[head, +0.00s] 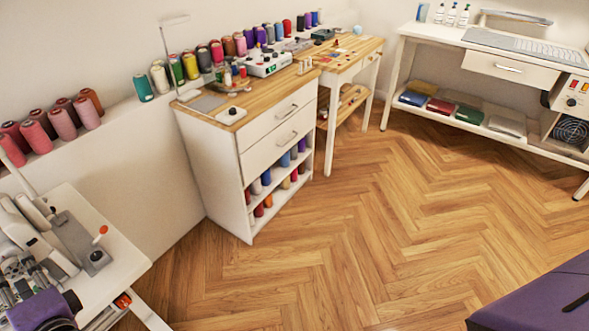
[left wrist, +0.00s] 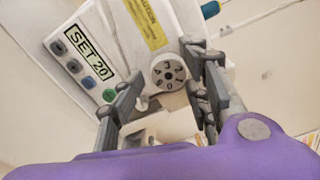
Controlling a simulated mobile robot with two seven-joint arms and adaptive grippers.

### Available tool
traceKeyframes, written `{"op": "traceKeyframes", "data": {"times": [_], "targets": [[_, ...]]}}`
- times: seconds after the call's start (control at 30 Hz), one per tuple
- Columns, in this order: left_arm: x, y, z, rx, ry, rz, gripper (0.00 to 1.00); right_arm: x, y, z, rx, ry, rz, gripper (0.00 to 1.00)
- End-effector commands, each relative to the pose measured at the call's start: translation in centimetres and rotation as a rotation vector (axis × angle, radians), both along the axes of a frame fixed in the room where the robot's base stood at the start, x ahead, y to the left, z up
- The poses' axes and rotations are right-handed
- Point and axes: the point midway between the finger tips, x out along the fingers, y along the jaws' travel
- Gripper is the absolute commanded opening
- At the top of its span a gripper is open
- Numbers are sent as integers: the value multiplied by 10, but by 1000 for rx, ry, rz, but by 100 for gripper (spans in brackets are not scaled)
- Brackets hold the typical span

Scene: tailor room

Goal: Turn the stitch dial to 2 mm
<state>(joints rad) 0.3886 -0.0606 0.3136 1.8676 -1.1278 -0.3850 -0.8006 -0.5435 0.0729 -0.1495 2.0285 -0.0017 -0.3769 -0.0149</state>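The stitch dial (left wrist: 168,74) is a round off-white knob with dark marks on its face. It sits on the light sewing machine body (left wrist: 122,32), near a yellow label and a "SET 20" panel. The marks are too small to read a setting surely. My left gripper (left wrist: 163,96) is open, with its dark fingers on either side of the dial. I cannot tell whether a finger touches it. In the head view the machine (head: 30,222) stands on the lower-left table, with my purple left gripper at it; the dial cannot be made out there. My right gripper is out of view.
The white table (head: 115,225) holds a grey unit with a red-tipped lever (head: 97,255). Pink thread spools (head: 62,123) stand on a ledge behind. A drawer cabinet (head: 250,150) and a desk (head: 490,45) stand farther off. The wooden floor (head: 330,230) between is clear.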

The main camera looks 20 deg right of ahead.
Motion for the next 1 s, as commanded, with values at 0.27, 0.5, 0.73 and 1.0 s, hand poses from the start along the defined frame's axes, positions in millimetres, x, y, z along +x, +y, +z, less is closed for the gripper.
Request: {"op": "traceKeyframes", "data": {"times": [0.27,0.5,0.73,1.0], "targets": [[-35,-21,-2,-4,3,0,43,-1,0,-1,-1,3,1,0],[-60,-36,-2,-3,4,1,43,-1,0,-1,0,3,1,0],[-66,-40,-1,-2,2,1,43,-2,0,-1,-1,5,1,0],[-65,-39,-4,10,5,-4,42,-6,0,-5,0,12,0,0]]}}
